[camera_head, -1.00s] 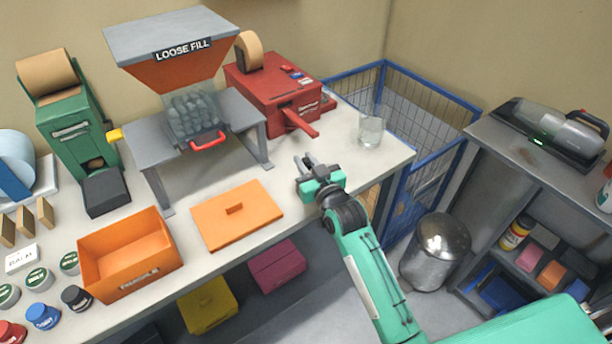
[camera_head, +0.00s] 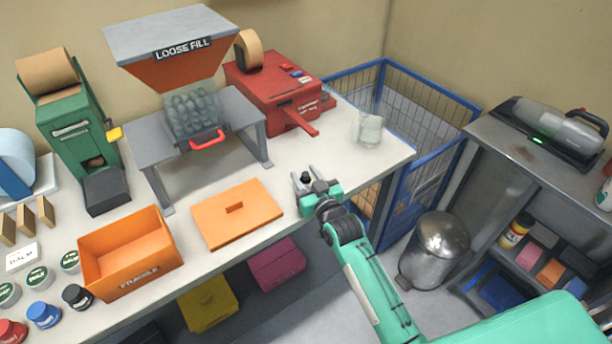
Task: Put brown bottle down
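My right gripper (camera_head: 307,176) is over the front edge of the white bench, right of the orange lid. Its grey fingers stand apart, and a small dark round piece (camera_head: 305,177) shows between them. I cannot tell whether this piece is the cap of the brown bottle or part of the gripper. No brown bottle body shows clearly; the gripper may hide it. My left gripper is out of view.
A clear glass (camera_head: 367,129) stands at the bench's right end. The orange lid (camera_head: 237,214) and an orange box (camera_head: 128,252) lie left of the gripper. A red machine (camera_head: 283,98) stands behind. A metal bin (camera_head: 436,250) is on the floor at right.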

